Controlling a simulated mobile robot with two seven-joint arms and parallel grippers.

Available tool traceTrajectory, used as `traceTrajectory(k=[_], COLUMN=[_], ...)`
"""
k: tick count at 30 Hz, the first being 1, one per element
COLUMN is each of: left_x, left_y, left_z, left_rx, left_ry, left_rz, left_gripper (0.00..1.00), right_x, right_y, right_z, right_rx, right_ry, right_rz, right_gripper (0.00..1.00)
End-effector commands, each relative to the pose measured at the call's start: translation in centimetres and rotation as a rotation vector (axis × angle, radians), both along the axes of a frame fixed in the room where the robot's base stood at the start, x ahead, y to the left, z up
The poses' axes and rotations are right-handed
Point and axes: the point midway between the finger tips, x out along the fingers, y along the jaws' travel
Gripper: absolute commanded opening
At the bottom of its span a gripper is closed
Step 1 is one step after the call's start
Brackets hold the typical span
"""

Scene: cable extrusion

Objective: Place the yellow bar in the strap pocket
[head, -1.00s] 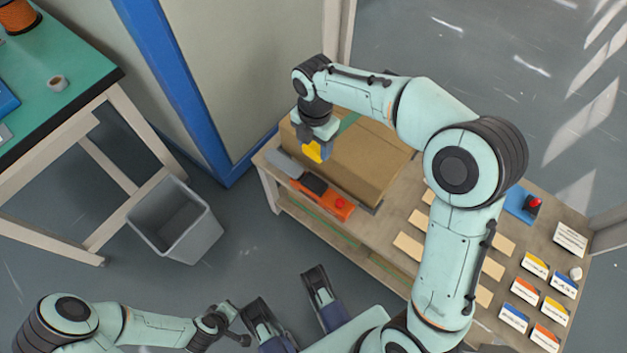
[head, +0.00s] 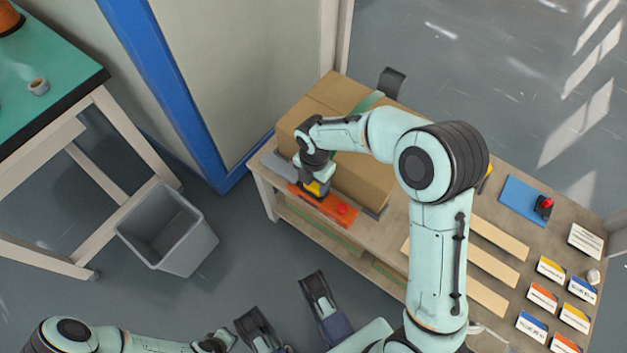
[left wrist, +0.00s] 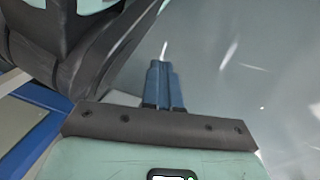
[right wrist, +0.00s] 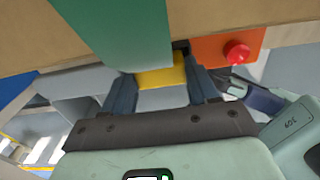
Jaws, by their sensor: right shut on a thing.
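My right gripper (right wrist: 162,92) is shut on the yellow bar (right wrist: 162,76), which also shows in the head view (head: 314,188). It is at the near side of the cardboard box (head: 357,182), by an orange device (head: 322,207) with a red button (right wrist: 237,52). A green strap (right wrist: 120,35) runs over the box and hangs in front of the bar's left end. A dark part (right wrist: 181,47) shows just behind the bar. I cannot make out the strap pocket, nor whether the bar touches the device. My left gripper (left wrist: 163,88) is shut and empty, away from the bench.
The wooden bench (head: 395,232) holds long pale slats (head: 480,258), a blue plate (head: 523,200) with a red-topped button, and several labelled cards (head: 541,297) on the right. A grey bin (head: 168,232) stands on the floor. A green-topped table (head: 50,60) is at left.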

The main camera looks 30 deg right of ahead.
Motion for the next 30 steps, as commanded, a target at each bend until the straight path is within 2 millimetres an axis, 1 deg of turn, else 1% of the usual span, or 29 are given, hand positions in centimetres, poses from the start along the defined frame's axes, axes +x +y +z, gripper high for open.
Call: traceTrajectory(k=[7, 11, 12, 13, 23, 26, 29, 30], left_x=[-0.1, -0.2, -0.3, -0.3, -0.1, 0.4, 1.4, 1.9], left_y=[0.0, 0.0, 0.0, 0.0, 0.0, 0.0, -0.2, -0.3], left_z=[0.0, -0.2, -0.2, -0.1, 0.0, 0.5, 1.5, 2.0], left_rx=[0.000, 0.000, 0.000, 0.000, 0.000, 0.001, 0.003, 0.004], left_ry=[0.001, 0.007, 0.009, 0.009, 0.005, -0.013, -0.048, -0.065], left_rz=[0.001, 0.001, 0.001, 0.001, 0.000, -0.001, -0.003, -0.005], left_gripper=[0.00, 0.00, 0.00, 0.00, 0.00, 0.00, 0.00, 0.00], right_x=[0.0, 0.0, 0.0, 0.0, 0.0, 0.1, 0.1, 0.0], right_y=[0.0, 0.0, 0.0, 0.0, 0.0, 0.0, 0.0, 0.0], right_z=[0.0, -0.4, -0.4, -0.4, 0.0, 1.0, 2.9, 3.8], right_rx=[0.000, 0.000, 0.000, 0.000, 0.001, 0.001, 0.001, 0.001], right_ry=[-0.001, -0.001, -0.001, -0.001, -0.002, -0.004, -0.005, -0.006], right_rz=[-0.001, -0.001, -0.001, -0.001, -0.001, -0.001, -0.002, -0.001], right_gripper=[0.28, 0.28, 0.65, 0.69, 0.69, 0.69, 0.69, 0.69])
